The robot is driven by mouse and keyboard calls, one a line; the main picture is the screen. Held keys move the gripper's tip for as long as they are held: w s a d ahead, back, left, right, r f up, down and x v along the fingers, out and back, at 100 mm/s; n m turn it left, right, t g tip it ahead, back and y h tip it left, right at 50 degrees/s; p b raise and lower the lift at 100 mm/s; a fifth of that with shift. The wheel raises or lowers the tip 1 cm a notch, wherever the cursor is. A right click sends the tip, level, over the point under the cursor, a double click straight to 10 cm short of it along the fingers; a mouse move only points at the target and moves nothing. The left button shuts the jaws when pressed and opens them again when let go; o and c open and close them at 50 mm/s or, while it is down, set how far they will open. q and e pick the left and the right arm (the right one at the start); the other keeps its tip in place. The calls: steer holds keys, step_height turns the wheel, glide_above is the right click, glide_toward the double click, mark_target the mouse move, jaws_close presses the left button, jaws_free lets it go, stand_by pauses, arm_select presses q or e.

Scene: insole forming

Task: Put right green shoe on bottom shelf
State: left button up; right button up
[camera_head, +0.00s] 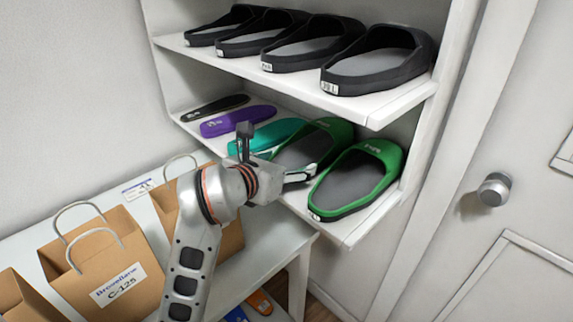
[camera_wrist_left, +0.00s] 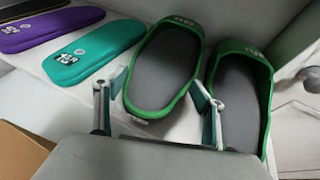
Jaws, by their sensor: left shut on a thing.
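Two green shoes with grey insides are side by side at the right part of the lower visible shelf (camera_head: 365,222). My left gripper (camera_head: 279,153) is at the near end of the left-hand green shoe (camera_head: 318,143). In the left wrist view its fingers stand on either side of that shoe (camera_wrist_left: 165,72), shut on it. I cannot tell whether this shoe touches the shelf. The right-hand green shoe (camera_head: 355,181) sits just right of the gripper; it also shows in the left wrist view (camera_wrist_left: 240,92), partly hidden by a finger. My right gripper is not in view.
Teal (camera_head: 268,134), purple (camera_head: 238,120) and black (camera_head: 215,108) insoles lie to the left on the same shelf. Several black shoes (camera_head: 375,72) fill the shelf above. Paper bags (camera_head: 100,262) stand on a white table at lower left. A door (camera_head: 500,150) is at right.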

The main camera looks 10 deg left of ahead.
arm_select(q)
steer(key=o, duration=1.4)
steer(key=shift+f, duration=0.15)
steer(key=shift+c, duration=0.2)
steer(key=p+v, duration=0.2)
steer(key=v, duration=0.4)
steer(key=shift+r, duration=0.2)
steer(key=shift+s+a+r+p, duration=0.15)
steer(key=shift+s+p, duration=0.25)
steer(key=shift+s, duration=0.25)
